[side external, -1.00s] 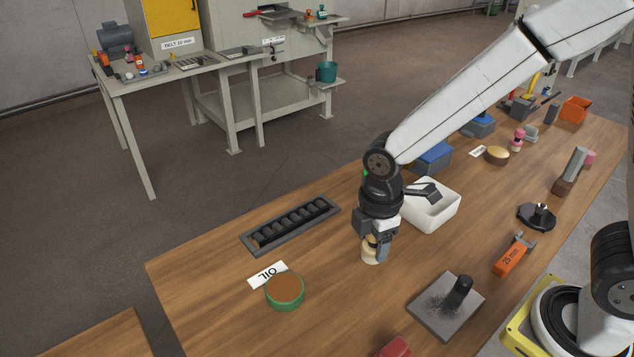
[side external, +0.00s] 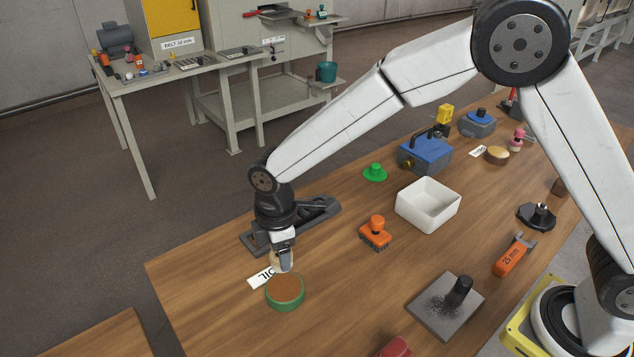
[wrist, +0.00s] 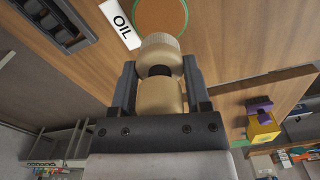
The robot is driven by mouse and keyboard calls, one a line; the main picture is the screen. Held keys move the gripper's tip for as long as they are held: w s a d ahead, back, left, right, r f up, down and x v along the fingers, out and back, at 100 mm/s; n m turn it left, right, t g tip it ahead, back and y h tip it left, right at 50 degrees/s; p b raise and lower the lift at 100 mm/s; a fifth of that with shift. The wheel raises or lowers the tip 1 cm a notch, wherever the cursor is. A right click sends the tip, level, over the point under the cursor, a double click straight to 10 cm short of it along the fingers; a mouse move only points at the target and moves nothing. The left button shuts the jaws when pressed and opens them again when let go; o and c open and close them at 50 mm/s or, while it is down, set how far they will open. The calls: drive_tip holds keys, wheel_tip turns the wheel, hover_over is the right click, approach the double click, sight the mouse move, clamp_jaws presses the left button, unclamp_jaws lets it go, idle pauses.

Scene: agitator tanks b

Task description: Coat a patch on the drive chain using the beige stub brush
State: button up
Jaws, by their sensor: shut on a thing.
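My gripper (side external: 282,257) is shut on the beige stub brush (side external: 275,262), which points down. In the wrist view the brush (wrist: 158,95) sits between the two fingers of my gripper (wrist: 160,82). Just below and in front of it is a round green-rimmed dish with a brown top (side external: 285,291), which also shows in the wrist view (wrist: 160,14). The brush appears above the dish's far edge; contact cannot be told. The drive chain (side external: 318,212) lies in a dark frame behind my gripper, partly hidden by my arm.
An OIL label (side external: 262,277) lies beside the dish. To the right are an orange-handled brush (side external: 376,233), a white bin (side external: 428,204), a green knobbed piece (side external: 375,173) and a grey plate with a dark post (side external: 446,306). The wood between dish and plate is clear.

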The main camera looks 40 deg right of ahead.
drive_tip(key=shift+f, duration=0.15)
drive_tip(key=shift+f, duration=2.8)
drive_tip(key=shift+f, duration=0.65)
idle(0.9)
drive_tip(key=shift+r, duration=0.1)
drive_tip(key=shift+r, duration=3.5)
drive_tip(key=shift+d, duration=0.1)
drive_tip(key=s+d+r+m, duration=0.1)
drive_tip(key=s+d+m, duration=0.1)
drive_tip(key=d+m, duration=1.3)
drive_tip(key=d, duration=0.8)
drive_tip(key=shift+s+r, duration=0.2)
drive_tip(key=shift+s, duration=0.15)
